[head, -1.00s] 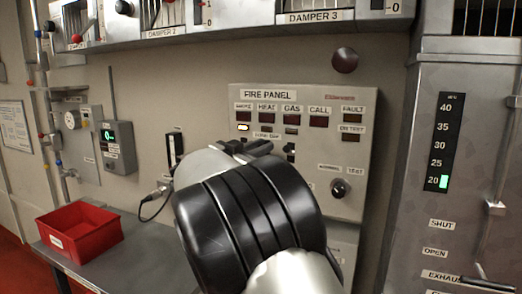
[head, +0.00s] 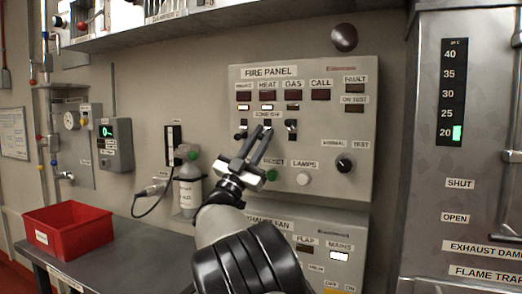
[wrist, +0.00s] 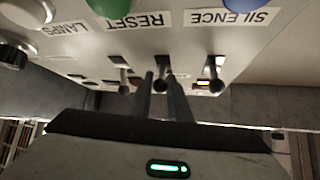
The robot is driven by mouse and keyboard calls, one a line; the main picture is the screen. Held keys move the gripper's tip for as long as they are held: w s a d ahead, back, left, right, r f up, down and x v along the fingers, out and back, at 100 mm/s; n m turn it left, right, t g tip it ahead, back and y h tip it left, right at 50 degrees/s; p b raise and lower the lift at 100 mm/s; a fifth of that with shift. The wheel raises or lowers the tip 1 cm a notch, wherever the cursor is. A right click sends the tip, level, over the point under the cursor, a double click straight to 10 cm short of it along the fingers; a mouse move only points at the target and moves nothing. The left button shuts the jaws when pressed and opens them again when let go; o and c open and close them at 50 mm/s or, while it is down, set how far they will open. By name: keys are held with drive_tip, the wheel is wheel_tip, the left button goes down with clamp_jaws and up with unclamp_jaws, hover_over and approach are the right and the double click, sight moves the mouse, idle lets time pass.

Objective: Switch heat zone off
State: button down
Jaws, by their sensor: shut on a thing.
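The fire panel (head: 340,115) is on the wall, with zone labels along its top. The heat zone toggle (head: 267,122) is in the column under HEAT, partly hidden by my fingers; it also shows as the middle toggle in the wrist view (wrist: 160,77). My gripper (head: 262,131) is shut on this toggle, its fingers on either side in the wrist view (wrist: 161,84). The white lamp under HEAT (head: 267,107) is lit, as is the one under SMOKE (head: 243,107). The heat window (head: 267,95) is dark red.
The smoke toggle (head: 242,130) and gas toggle (head: 291,129) stand close on either side. The green RESET button (head: 271,174), white LAMPS button (head: 303,179) and a black knob (head: 344,163) are below. A bottle (head: 188,187) hangs left; a red bin (head: 70,228) sits on the bench.

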drive_tip(key=shift+w+f+m+h+b, duration=0.1)
drive_tip(key=shift+f+m+h+b, duration=0.15)
drive_tip(key=shift+m+h+b, duration=0.25)
drive_tip(key=c, duration=1.9)
unclamp_jaws()
drive_tip(key=shift+c, duration=0.2)
drive_tip(key=v, duration=1.7)
drive_tip(key=shift+f, duration=0.3)
drive_tip(key=shift+d, duration=0.1)
